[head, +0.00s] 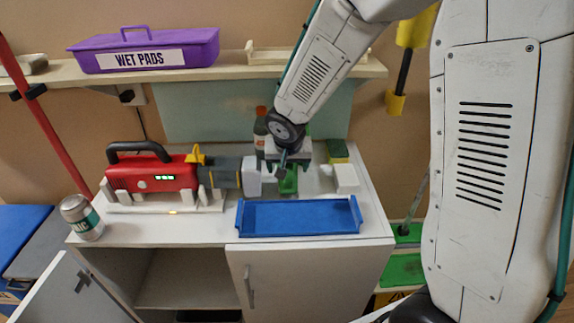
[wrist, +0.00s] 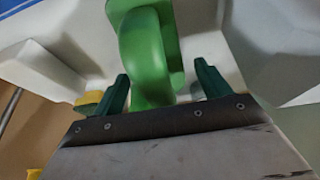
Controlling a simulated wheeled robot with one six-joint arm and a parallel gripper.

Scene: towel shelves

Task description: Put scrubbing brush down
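The scrubbing brush (head: 289,183) shows as a green shape under my gripper (head: 289,167), at counter height behind the blue tray. In the wrist view its curved green handle (wrist: 148,60) lies between the two dark green fingertips of my gripper (wrist: 163,88). A pale gap shows between the handle and the right finger, so the fingers look open around it. The left finger is close beside the handle; whether it touches is unclear. The bristles are hidden, and I cannot see clearly what the brush rests on.
The blue tray (head: 300,218) lies empty at the counter's front. White blocks (head: 346,178) stand near the brush. A red machine (head: 150,178) and a can (head: 82,217) are left. A bottle (head: 260,133) and a sponge (head: 338,152) stand behind. A shelf (head: 220,72) runs above.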

